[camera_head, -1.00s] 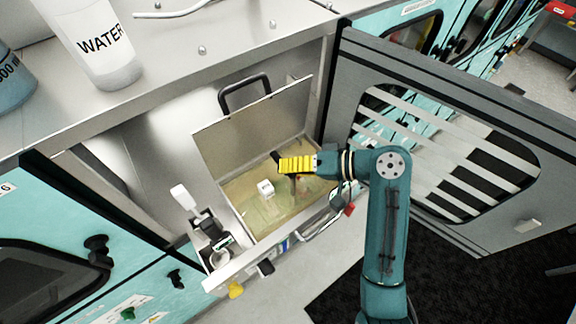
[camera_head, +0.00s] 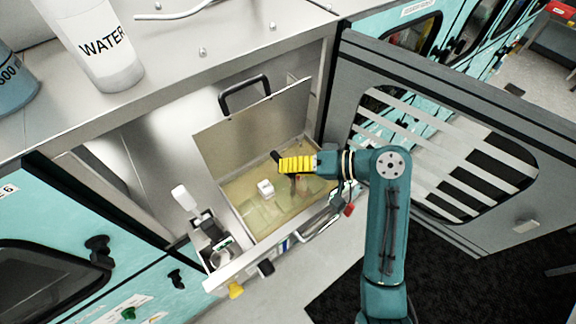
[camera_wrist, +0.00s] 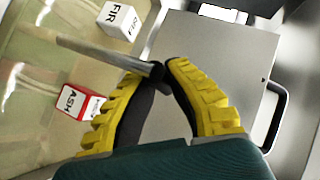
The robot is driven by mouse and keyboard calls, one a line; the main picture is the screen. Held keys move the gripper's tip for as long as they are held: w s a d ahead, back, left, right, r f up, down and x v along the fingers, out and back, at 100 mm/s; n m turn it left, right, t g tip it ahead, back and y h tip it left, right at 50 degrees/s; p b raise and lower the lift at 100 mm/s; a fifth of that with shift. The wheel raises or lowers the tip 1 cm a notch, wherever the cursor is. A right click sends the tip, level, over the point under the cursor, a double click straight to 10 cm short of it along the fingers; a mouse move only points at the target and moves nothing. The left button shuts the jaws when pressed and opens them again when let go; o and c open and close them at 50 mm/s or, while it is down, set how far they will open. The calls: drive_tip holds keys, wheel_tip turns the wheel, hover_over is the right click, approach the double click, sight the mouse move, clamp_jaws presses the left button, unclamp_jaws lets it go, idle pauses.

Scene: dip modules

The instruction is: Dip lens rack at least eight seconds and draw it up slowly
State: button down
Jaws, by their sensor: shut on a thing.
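My gripper (camera_head: 282,161) has yellow ribbed fingers and stands over the open bath at its right. In the wrist view, the fingertips (camera_wrist: 166,72) are shut on the end of a grey bar (camera_wrist: 95,50), which reaches out over the bath. The bath (camera_head: 240,196) holds a clear yellowish liquid. A white block marked FIR (camera_wrist: 118,20) and a red-and-white block marked ASH (camera_wrist: 80,102) show by the bath; one white block (camera_head: 266,188) shows in the head view. The lens rack itself cannot be made out clearly, nor how deep it sits.
The bath's raised metal lid (camera_head: 255,120) with a dark handle stands behind my gripper. A small side tray (camera_head: 222,258) with items is at the left. An open barred door (camera_head: 440,150) is at the right. A WATER bottle (camera_head: 100,50) stands on the counter above.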

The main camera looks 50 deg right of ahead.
wheel_tip(320, 180, up, 13)
drive_tip(key=p, duration=1)
drive_tip(key=shift+r, duration=0.15)
idle(1.4)
